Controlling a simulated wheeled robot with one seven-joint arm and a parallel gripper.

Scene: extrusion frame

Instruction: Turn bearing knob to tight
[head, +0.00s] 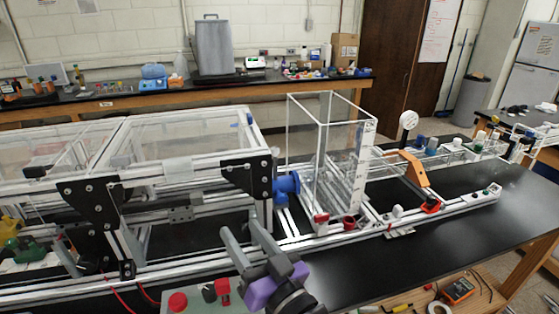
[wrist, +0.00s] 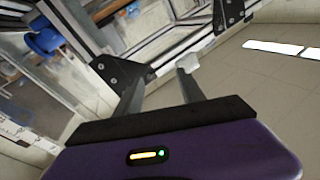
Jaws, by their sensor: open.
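My gripper (head: 241,229) is in front of the aluminium extrusion frame (head: 180,262), with two grey fingers spread apart and nothing between them. In the wrist view my gripper (wrist: 160,77) is also open and empty, with black corner plates beyond its tips. No knob is clearly labelled, so I cannot tell which is the bearing knob. A blue knob-like part (head: 287,185) sits at the frame's right end. Red parts (head: 321,217) and (head: 349,222) sit on the front rail. My gripper is apart from all of these. A blue part (wrist: 42,38) shows at upper left in the wrist view.
A clear box (head: 330,150) stands on the rails right of the frame. An orange bracket (head: 412,170) and a round dial (head: 408,119) are farther right. A control box with red buttons (head: 178,302) is at the front. Black tabletop (head: 350,270) is clear at front right.

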